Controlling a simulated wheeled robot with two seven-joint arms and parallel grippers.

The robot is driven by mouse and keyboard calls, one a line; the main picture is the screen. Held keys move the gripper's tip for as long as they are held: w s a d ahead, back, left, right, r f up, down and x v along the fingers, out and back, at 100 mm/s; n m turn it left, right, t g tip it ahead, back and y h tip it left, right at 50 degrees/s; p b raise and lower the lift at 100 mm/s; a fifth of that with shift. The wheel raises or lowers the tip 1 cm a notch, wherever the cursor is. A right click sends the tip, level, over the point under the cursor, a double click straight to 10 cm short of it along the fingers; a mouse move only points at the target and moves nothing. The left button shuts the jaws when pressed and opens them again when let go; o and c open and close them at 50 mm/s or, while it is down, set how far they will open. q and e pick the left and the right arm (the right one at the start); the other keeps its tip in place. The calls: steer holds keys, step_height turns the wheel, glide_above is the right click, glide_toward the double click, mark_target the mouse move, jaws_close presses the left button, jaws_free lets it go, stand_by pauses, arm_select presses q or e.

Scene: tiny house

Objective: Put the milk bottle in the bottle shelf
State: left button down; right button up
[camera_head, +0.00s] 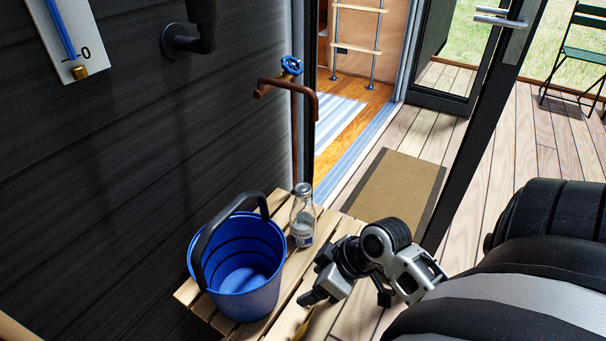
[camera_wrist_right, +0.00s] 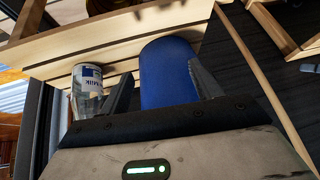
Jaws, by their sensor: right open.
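The milk bottle (camera_head: 302,219) is clear glass with a white and blue label. It stands upright on a slatted wooden bench (camera_head: 190,293), just right of a blue bucket (camera_head: 240,290). My right gripper (camera_head: 313,280) is open and empty, nearer to the camera than the bottle and apart from it. In the right wrist view the bottle (camera_wrist_right: 87,92) is left of the open fingers (camera_wrist_right: 162,70), outside them, and the bucket (camera_wrist_right: 168,75) shows beyond and between them. I cannot make out a bottle shelf in either view. My left gripper is not in view.
A copper tap (camera_head: 288,88) with a blue handle juts out above the bench by the dark wall (camera_head: 130,150). An open glass door (camera_head: 480,130) stands at the right. A brown doormat (camera_head: 395,195) lies on the deck before the doorway. A green chair (camera_head: 583,50) is far right.

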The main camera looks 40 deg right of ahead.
steer(key=w+d+r+t+y, duration=0.1)
steer(key=w+d+r+t, duration=0.2)
steer(key=d, duration=0.4)
steer(key=m+t, duration=0.1)
steer(key=t, duration=0.3)
glide_toward(297, 190)
steer(key=shift+t+h, duration=0.3)
steer(key=w+f, duration=0.2)
steer(key=w+f+b, duration=0.1)
steer(key=w, duration=0.1)
steer(key=shift+w+a+f, duration=0.1)
steer(key=shift+a+f, duration=0.15)
steer(key=shift+f, duration=0.1)
steer(key=shift+b+x, duration=0.55)
steer(key=shift+x, duration=2.6)
steer(key=shift+d, duration=0.1)
jaws_close()
steer(key=shift+r, duration=0.15)
